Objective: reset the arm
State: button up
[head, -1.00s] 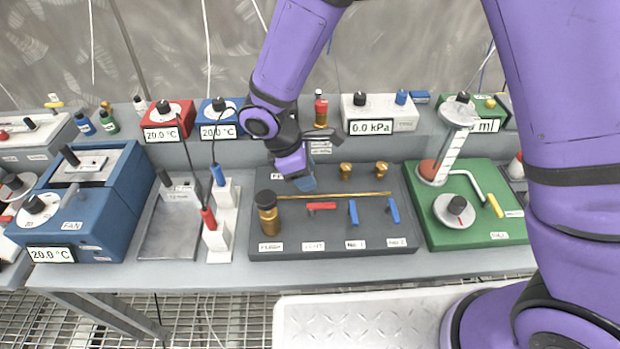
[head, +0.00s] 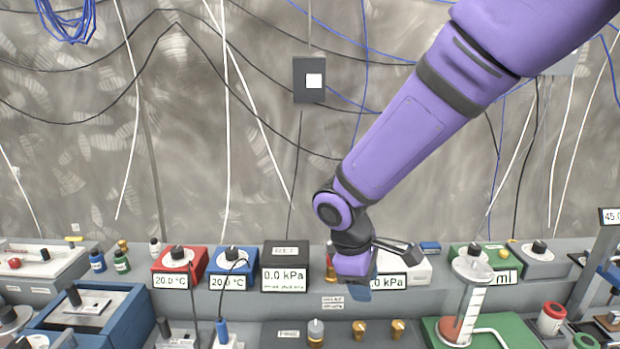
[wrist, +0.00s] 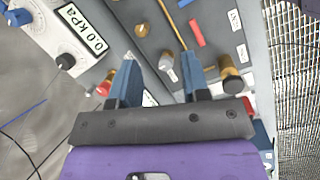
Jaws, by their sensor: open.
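My arm comes down from the upper right in the head view. My gripper (head: 359,290) hangs at its end, pointing down, above the bench (head: 220,300) and in front of the rear shelf of instruments. In the wrist view my gripper (wrist: 160,60) shows two blue fingers spread apart, with nothing held between them. The gripper appears above the panel; any contact is hard to judge.
A black 0.0 kPa box (head: 285,268), a red box (head: 180,266) and a blue box (head: 232,262) stand left of my gripper. A green panel with a measuring cylinder (head: 470,305) stands to its right. Cables hang on the back wall; the space before it is open.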

jog(key=s+d+r+m+t+y, duration=0.1)
jog(key=s+d+r+m, duration=0.4)
jog(key=d+r, duration=0.3)
jog(key=s+d+r+m+t+y, duration=0.1)
jog(key=s+d+r+m, duration=0.3)
jog(key=d+r, duration=0.4)
jog(key=s+d+r+m+t+y, duration=0.1)
jog(key=s+d+r+m+t, duration=0.1)
jog(key=s, duration=0.6)
jog(key=shift+s+d+r+m+t, duration=0.25)
jog(key=shift+d+r+m+t, duration=0.25)
jog(key=shift+d+m, duration=0.7)
